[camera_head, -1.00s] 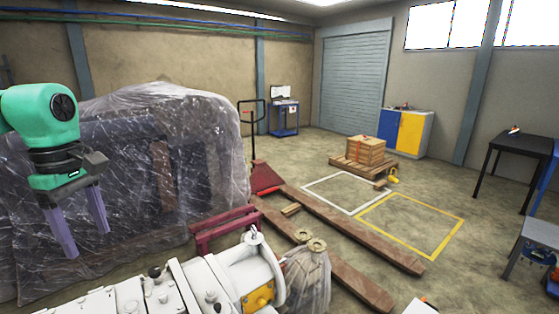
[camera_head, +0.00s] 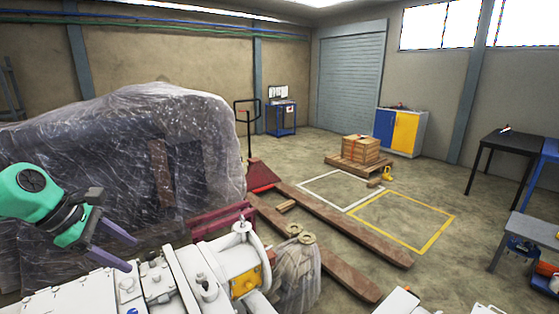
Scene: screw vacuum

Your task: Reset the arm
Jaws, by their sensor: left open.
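My left gripper (camera_head: 122,250) is at the left of the head view, at the end of a green arm. Its two purple-grey fingers are apart, point down and to the right, and hold nothing. It hangs in front of the plastic-wrapped bulk and appears above the back of the white machine (camera_head: 205,270). My right gripper cannot be made out; small white parts show at the bottom edge right of centre.
A large plastic-wrapped bulk (camera_head: 90,130) fills the left. Wooden beams (camera_head: 335,230) lie on the floor beside a red pallet jack (camera_head: 262,176). A crate (camera_head: 360,149) stands on a pallet. A black table (camera_head: 505,145) stands at right. Floor inside the yellow outline (camera_head: 400,220) is clear.

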